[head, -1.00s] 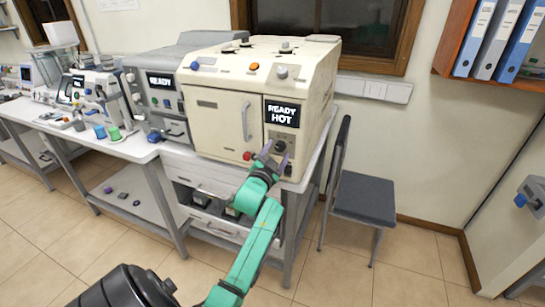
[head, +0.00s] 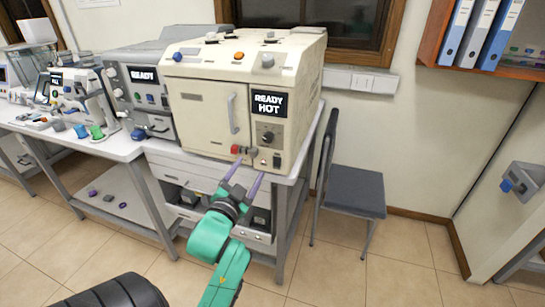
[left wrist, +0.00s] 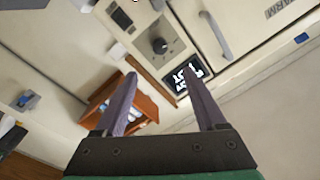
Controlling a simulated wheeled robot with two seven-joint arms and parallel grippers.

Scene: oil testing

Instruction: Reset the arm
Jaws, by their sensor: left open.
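My left arm is green, and its left gripper (head: 243,181) has two purple fingers spread apart with nothing between them. In the head view it is in front of the lower front of the cream oven-like machine (head: 205,112), below the dark knob (head: 267,137) and the red button (head: 236,149). The machine's display (head: 270,104) reads READY HOT and its door is shut. In the left wrist view the open fingers (left wrist: 158,95) show with the machine's knob (left wrist: 159,45) and display (left wrist: 184,78) beyond them. My right gripper is not in view.
A grey machine (head: 141,95) stands left of the cream one on the benches. A grey chair (head: 354,191) stands to the right of the bench. A wooden shelf (head: 430,54) with binders hangs at the upper right. Tiled floor (head: 335,275) is clear in front.

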